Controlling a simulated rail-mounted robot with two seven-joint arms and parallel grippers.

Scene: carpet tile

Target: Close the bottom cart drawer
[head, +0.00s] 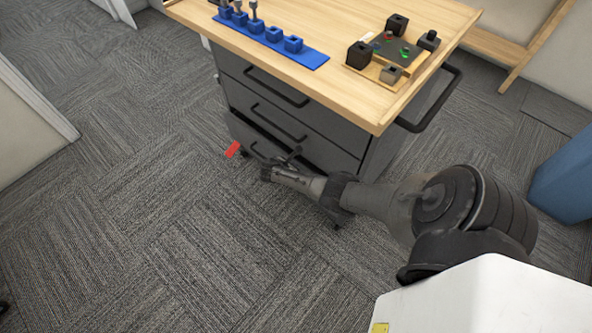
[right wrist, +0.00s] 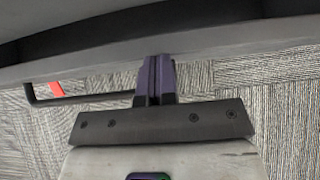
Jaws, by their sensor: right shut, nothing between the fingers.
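The grey cart (head: 228,62) has a stack of drawers under a wooden top. The bottom drawer (head: 312,152) stands slightly out, with a dark gap above its front at the left. My right gripper (head: 266,174) is low in front of it, close to its handle. In the right wrist view the shut, empty fingers (right wrist: 157,78) point at the grey drawer front (right wrist: 225,52). The dark bar handle (right wrist: 85,101) lies left of the fingers. I cannot tell whether the fingertips touch the front. My left gripper is not in view.
The wooden top (head: 335,80) holds a blue strip (head: 313,60) with blocks and a small board with black blocks. A blue bin (head: 565,180) stands at the right. Open carpet lies left and in front.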

